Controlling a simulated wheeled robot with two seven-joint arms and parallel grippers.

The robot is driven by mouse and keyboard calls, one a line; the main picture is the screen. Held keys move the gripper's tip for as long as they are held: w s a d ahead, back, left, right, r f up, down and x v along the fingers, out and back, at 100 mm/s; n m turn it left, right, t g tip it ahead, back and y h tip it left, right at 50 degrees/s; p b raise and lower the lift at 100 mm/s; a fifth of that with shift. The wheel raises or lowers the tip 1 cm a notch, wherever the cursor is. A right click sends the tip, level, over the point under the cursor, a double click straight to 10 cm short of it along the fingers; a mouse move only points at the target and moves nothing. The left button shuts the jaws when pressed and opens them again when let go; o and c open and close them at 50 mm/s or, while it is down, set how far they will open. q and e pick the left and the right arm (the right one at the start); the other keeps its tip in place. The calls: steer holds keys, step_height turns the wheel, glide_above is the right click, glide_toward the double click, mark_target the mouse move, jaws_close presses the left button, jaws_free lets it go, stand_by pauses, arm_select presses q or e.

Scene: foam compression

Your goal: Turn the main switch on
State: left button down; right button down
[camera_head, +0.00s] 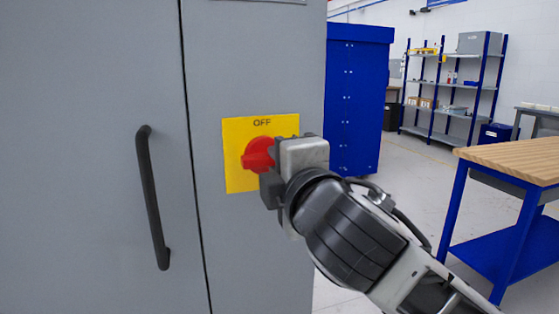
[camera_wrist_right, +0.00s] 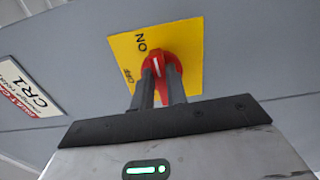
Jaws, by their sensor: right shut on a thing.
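The main switch is a red rotary knob (camera_head: 258,154) on a yellow plate (camera_head: 238,178) on the front of a grey cabinet. "OFF" shows at the top of the plate in the head view. In the right wrist view the red knob (camera_wrist_right: 162,66) has a white pointer mark, and the yellow plate (camera_wrist_right: 190,32) shows "ON" and a second, hard-to-read word. My right gripper (camera_head: 268,166) is at the knob; its two dark fingers (camera_wrist_right: 161,88) are shut on the knob. They hide part of it. My left gripper is not in view.
The grey cabinet (camera_head: 90,90) has a black vertical handle (camera_head: 152,198) left of the switch. A blue cabinet (camera_head: 355,95) stands behind on the right. A wood-topped workbench (camera_head: 515,155) and metal shelves (camera_head: 450,85) are farther right.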

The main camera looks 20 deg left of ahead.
steer(key=shift+m, duration=0.3)
stand_by(0.4)
steer(key=c, duration=1.4)
jaws_free()
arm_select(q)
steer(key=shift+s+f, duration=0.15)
arm_select(e)
steer(key=shift+s+d, duration=0.1)
